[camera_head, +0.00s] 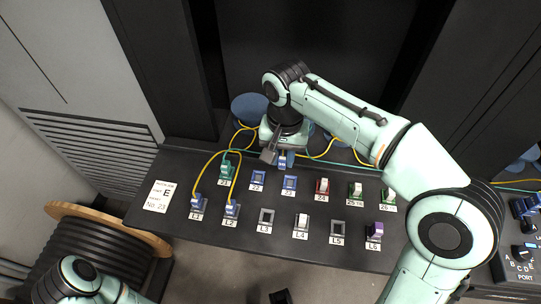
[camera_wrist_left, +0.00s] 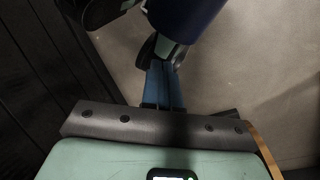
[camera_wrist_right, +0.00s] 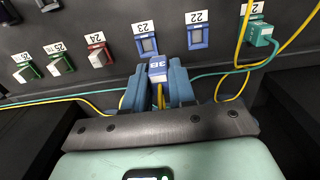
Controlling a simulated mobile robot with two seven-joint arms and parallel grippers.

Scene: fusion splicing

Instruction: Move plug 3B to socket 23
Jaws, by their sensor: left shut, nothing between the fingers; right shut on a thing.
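Plug 3B (camera_wrist_right: 157,68) is a blue and white plug with its label facing the right wrist camera. My right gripper (camera_wrist_right: 158,85) is shut on it, a blue finger on each side, with a yellow cable below. Socket 23 (camera_wrist_right: 147,45) is a blue-framed socket just beyond the plug; the plug appears apart from it. In the head view, socket 23 (camera_head: 289,183) is in the upper row, and the held plug (camera_head: 287,158) is above its far edge. My left gripper (camera_wrist_left: 162,85) is shut and empty, away from the panel, over the floor.
Socket 22 (camera_head: 257,180) is beside socket 23 and looks empty. A green plug (camera_head: 226,169) with a cable is at 21; red 24 (camera_head: 322,187) is on the other side. Yellow cables run to L1 (camera_head: 197,200) and L2 (camera_head: 231,208). Loose cables lie behind the panel.

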